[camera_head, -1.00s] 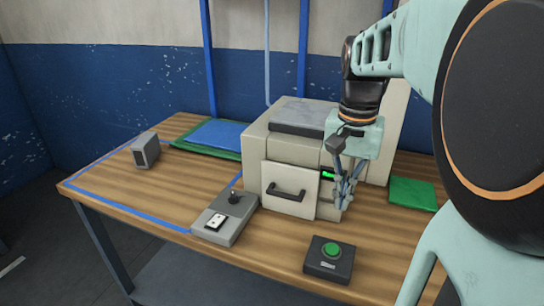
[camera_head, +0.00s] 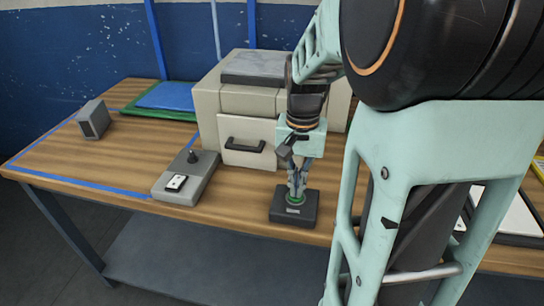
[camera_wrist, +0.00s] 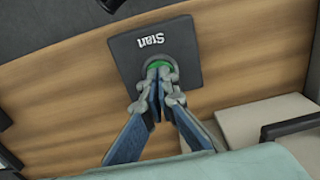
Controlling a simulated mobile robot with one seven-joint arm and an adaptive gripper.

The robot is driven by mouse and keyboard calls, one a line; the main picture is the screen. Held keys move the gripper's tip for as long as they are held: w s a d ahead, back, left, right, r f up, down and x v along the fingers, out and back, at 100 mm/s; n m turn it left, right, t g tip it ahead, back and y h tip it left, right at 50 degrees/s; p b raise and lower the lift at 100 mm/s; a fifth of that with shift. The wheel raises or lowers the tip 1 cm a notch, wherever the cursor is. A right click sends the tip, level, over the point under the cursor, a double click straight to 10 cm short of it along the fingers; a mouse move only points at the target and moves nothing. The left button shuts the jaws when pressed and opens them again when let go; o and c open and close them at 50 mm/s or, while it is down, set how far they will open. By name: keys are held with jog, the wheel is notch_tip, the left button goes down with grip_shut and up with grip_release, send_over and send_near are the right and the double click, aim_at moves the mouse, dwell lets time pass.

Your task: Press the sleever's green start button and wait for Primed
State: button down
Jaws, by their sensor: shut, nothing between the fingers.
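The green start button (camera_wrist: 151,67) sits on a dark square box (camera_head: 281,206) near the table's front edge. In the wrist view the box (camera_wrist: 183,44) has a white label beside the button that seems to read "Start". My gripper (camera_head: 296,194) is shut and empty, pointing down with its fingertips over the button. In the wrist view the fingertips (camera_wrist: 161,70) cover part of the green cap; I cannot tell if they touch it. The sleever (camera_head: 235,105) is a cream machine with a dark handle, behind the box. Its display is hidden behind my arm.
A grey control box (camera_head: 187,178) with a black knob and a white switch stands left of the button box. A small grey block (camera_head: 94,119) is at the far left. Blue and green sheets (camera_head: 165,97) lie at the back. The front left of the table is clear.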

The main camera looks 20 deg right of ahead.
jog(key=shift+s+f+b, duration=0.15)
jog(key=shift+f+b, duration=0.2)
jog(key=shift+f, duration=0.6)
jog(key=shift+r+p, duration=0.5)
notch_tip(320, 180, up, 14)
jog(key=p, duration=0.4)
jog(key=shift+f, duration=0.2)
